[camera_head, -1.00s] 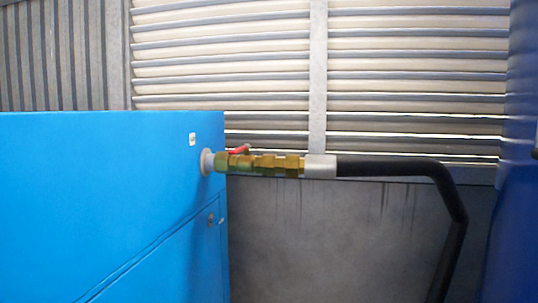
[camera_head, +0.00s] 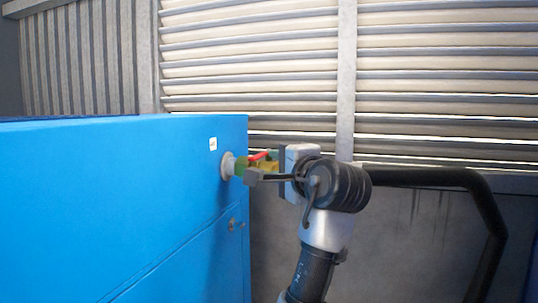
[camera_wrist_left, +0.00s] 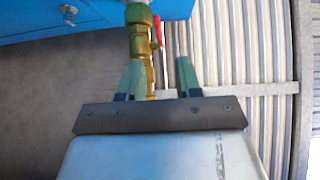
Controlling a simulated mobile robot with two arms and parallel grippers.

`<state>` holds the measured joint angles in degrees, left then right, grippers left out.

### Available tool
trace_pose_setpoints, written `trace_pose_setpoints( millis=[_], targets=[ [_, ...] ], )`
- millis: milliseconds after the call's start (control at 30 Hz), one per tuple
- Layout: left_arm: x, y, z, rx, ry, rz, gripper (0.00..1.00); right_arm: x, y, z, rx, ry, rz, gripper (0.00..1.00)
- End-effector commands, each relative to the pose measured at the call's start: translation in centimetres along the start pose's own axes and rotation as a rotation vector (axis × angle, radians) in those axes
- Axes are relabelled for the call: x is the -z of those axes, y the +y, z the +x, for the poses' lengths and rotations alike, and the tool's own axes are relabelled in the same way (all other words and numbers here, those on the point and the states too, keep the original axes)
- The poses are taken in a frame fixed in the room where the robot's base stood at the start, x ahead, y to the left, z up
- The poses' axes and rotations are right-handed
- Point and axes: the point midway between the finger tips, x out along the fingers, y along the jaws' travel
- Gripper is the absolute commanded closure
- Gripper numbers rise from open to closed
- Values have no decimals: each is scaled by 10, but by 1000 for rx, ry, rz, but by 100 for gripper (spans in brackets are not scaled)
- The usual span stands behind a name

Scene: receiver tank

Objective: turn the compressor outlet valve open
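The compressor outlet valve (camera_head: 240,166) is a brass fitting on the side of the blue compressor cabinet (camera_head: 120,200). Its red lever (camera_head: 260,155) shows at the top of the fitting. In the left wrist view the brass valve (camera_wrist_left: 138,14) and red lever (camera_wrist_left: 157,28) lie beyond the fingertips. My left gripper (camera_head: 258,168) is beside the valve in the head view and covers much of the fitting. In the left wrist view its two fingers (camera_wrist_left: 160,64) are apart, with the lever ahead of the gap and not gripped. My right gripper is not in view.
A black hose (camera_head: 430,178) runs right from behind my left arm and bends downward. A louvered wall (camera_head: 430,75) stands behind. The cabinet's side is close to the left of the gripper.

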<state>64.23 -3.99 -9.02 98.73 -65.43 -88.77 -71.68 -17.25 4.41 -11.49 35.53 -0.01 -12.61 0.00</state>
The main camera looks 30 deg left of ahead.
Motion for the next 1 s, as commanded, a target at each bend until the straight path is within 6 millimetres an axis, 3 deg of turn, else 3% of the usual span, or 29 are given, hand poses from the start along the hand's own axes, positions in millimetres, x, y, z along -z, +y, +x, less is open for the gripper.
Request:
trace_pose_setpoints(
  millis=[300, 500, 933, 1000],
  targets=[
    [0, -4, 60, -2, -3, 7, 66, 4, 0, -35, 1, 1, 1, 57],
    [1, -2, 88, -1, 0, 5, 66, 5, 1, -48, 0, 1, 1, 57],
    [2, 2, 98, 0, 2, 3, 66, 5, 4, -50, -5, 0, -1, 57],
    [2, 2, 98, 0, 2, 3, 77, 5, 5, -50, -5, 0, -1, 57]
  ],
)
